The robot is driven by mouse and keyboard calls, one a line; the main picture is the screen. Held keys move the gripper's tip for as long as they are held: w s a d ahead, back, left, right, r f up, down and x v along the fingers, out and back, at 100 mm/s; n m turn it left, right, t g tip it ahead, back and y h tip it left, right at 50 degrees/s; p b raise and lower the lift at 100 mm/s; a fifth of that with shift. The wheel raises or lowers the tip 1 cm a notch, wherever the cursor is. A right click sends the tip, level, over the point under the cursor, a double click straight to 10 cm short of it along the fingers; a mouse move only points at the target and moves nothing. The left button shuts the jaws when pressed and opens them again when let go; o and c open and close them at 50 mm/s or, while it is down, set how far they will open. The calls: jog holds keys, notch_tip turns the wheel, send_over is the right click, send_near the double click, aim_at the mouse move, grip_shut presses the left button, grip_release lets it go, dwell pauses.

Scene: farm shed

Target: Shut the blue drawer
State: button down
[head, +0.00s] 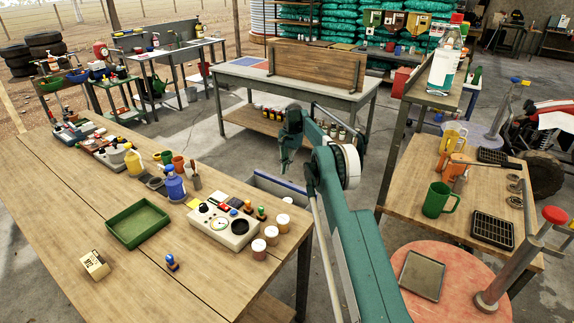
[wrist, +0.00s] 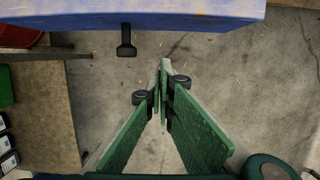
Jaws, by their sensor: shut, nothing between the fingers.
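The blue drawer (head: 281,181) stands out past the far right end of the long wooden table in the head view, with part of its grey side showing. My arm hides some of it. In the wrist view the blue drawer front (wrist: 160,10) crosses the top, with a black handle (wrist: 126,42) hanging below it. My gripper (head: 285,170) is above and close to the drawer in the head view. In the wrist view my gripper (wrist: 164,68) has its green fingers together with nothing between them, right of the handle and apart from the front.
The wooden table (head: 70,215) carries a green tray (head: 138,223), a gauge box (head: 222,223) and several jars and bottles. A workbench (head: 225,80) stands behind my arm. A side table (head: 420,165) and a round red-topped stool (head: 460,290) are on the right. Bare concrete floor (wrist: 240,70) lies below my gripper.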

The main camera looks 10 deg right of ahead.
jog(key=s+a+f+b, duration=0.1)
jog(key=s+a+f, duration=0.2)
jog(key=shift+s+a+f, duration=0.1)
jog(key=shift+s+a, duration=0.1)
dwell(0.5)
jog(key=shift+a, duration=0.1)
jog(key=s+a, duration=0.9)
jog(key=shift+s+a, duration=0.2)
jog(key=shift+s, duration=0.1)
dwell(0.4)
jog(key=shift+w, duration=0.1)
